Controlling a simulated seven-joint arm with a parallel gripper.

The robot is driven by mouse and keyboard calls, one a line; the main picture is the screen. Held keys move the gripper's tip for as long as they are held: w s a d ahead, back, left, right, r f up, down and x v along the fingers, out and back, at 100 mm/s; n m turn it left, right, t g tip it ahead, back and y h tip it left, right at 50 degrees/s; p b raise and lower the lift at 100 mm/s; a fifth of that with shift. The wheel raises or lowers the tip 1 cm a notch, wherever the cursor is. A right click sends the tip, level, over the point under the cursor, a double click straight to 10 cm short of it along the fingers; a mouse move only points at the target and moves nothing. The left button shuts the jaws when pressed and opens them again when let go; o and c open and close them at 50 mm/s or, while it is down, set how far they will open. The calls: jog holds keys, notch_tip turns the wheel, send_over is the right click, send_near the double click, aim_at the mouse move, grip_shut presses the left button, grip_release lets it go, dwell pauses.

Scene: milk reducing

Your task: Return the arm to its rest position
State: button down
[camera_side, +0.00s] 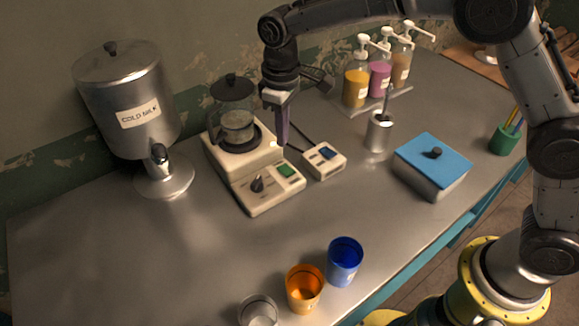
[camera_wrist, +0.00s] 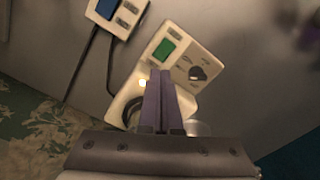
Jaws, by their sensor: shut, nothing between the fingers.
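My gripper (camera_side: 281,128) is shut and empty. Its purple-grey fingers point down, just right of the glass pot (camera_side: 232,105) on the cream heating machine (camera_side: 241,165) in the side view. In the wrist view, the closed fingers (camera_wrist: 160,78) lie in front of the machine (camera_wrist: 165,60), whose green switch and dark knob show beyond the tips. Part of the machine's round plate is hidden behind the fingers. My arm reaches over the table from the right.
A steel cold milk dispenser (camera_side: 128,105) stands left. A small cream switch box (camera_side: 324,160), metal cup (camera_side: 379,132), pump bottles (camera_side: 356,82) and blue-lidded box (camera_side: 432,168) are to the right. Orange (camera_side: 304,288), blue (camera_side: 345,262) and clear (camera_side: 258,311) cups stand in front. The table's front left (camera_side: 110,255) is clear.

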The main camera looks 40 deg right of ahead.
jog(key=s+d+r+m+t, duration=0.1)
jog(key=s+d+r+t, duration=0.1)
jog(key=s+d+r, duration=0.55)
jog(key=s+d+r+m+t, duration=0.2)
jog(key=d+r, duration=0.3)
jog(key=r, duration=0.5)
jog(key=s+d+m+t, duration=0.2)
jog(key=s+d, duration=0.3)
jog(key=s, duration=0.8)
jog(key=s+d+f+m, duration=0.1)
jog(key=s+f, duration=0.6)
jog(key=shift+s+f, duration=0.15)
jog(key=shift+f, duration=0.2)
